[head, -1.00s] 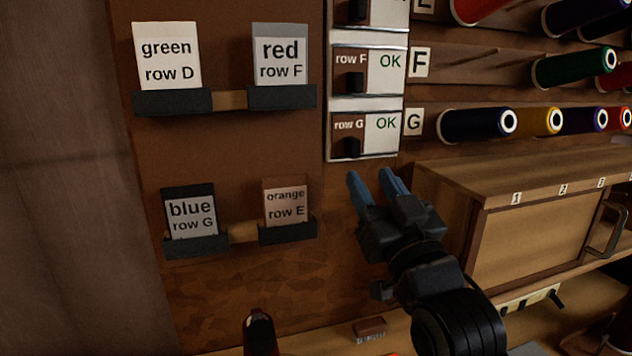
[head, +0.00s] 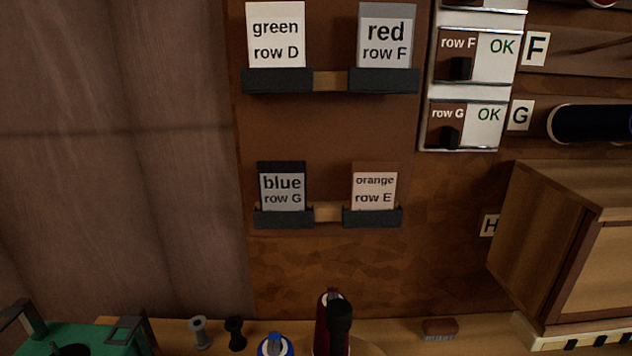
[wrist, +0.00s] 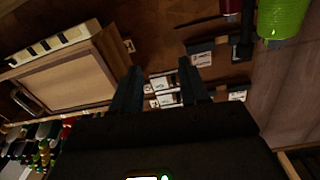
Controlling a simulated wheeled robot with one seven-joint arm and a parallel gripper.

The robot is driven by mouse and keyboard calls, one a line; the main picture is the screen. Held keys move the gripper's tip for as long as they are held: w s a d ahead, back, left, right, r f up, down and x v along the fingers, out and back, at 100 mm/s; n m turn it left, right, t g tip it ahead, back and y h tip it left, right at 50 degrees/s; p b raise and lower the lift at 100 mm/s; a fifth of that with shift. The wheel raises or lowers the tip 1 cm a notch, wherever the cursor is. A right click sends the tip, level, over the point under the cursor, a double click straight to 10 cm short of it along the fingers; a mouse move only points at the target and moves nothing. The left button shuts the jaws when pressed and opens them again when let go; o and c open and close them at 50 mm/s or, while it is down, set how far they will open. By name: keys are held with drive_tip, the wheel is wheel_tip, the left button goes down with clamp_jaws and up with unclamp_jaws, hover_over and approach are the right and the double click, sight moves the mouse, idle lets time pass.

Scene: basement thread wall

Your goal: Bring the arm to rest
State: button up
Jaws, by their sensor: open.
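My gripper (wrist: 160,92) shows in the wrist view as two dark fingers held apart with nothing between them. Beyond the fingers, the wrist view shows the white row panels and the card holders, seen turned round. In the head view now, my gripper is out of the picture.
Cards in holders hang on the brown board, among them the green row D card (head: 276,36) and the orange row E card (head: 375,188). Row switches (head: 461,128) and a wooden cabinet (head: 545,240) are at right. Spools (head: 200,333) and a brush (head: 440,328) are on the bench.

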drive_tip(key=s+d+f+n+g, duration=0.1)
drive_tip(key=s+d+g, duration=0.1)
drive_tip(key=s, duration=1.6)
drive_tip(key=shift+f+n+g+y, duration=0.2)
drive_tip(key=shift+n+g+y, duration=0.1)
drive_tip(key=shift+g, duration=0.3)
